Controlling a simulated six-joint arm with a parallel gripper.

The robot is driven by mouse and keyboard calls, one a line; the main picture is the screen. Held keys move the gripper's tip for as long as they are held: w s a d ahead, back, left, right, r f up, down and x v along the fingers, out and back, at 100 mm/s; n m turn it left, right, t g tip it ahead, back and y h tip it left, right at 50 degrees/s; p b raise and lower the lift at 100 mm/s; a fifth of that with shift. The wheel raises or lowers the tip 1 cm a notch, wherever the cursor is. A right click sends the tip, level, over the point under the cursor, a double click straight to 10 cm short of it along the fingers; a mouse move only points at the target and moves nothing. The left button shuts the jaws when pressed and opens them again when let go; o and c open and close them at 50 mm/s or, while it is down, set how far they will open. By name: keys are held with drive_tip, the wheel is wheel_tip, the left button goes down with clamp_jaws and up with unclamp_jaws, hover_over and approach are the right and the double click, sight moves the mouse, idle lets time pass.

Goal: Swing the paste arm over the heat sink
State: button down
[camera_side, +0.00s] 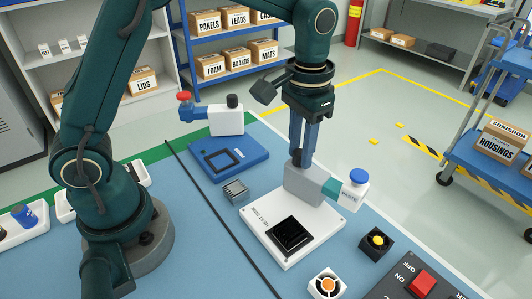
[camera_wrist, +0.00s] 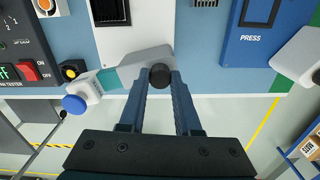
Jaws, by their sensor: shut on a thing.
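The paste arm (camera_side: 307,184) is a grey block with a teal section and a white head with a blue cap (camera_side: 357,177). My gripper (camera_side: 302,155) is above the block, its fingers shut on the dark knob (camera_wrist: 160,76) on top. In the wrist view the arm (camera_wrist: 145,62) runs left to the white, blue-capped head (camera_wrist: 76,103), near the bench edge. The black heat sink (camera_side: 290,234) sits on a white plate (camera_side: 262,219) lettered HEAT SINK. The head is beyond the plate's far right side, not over the heat sink. The heat sink shows partly in the wrist view (camera_wrist: 108,12).
A blue press (camera_side: 228,157) stands at the back left, with a grey finned block (camera_side: 235,190) in front of it.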

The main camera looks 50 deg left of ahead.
drive_tip(key=m, duration=1.1)
drive_tip(key=shift+m, duration=0.4)
idle(0.3)
drive_tip(key=c, duration=0.6)
unclamp_jaws()
drive_tip(key=shift+r, duration=0.1)
drive_tip(key=shift+r, duration=2.5)
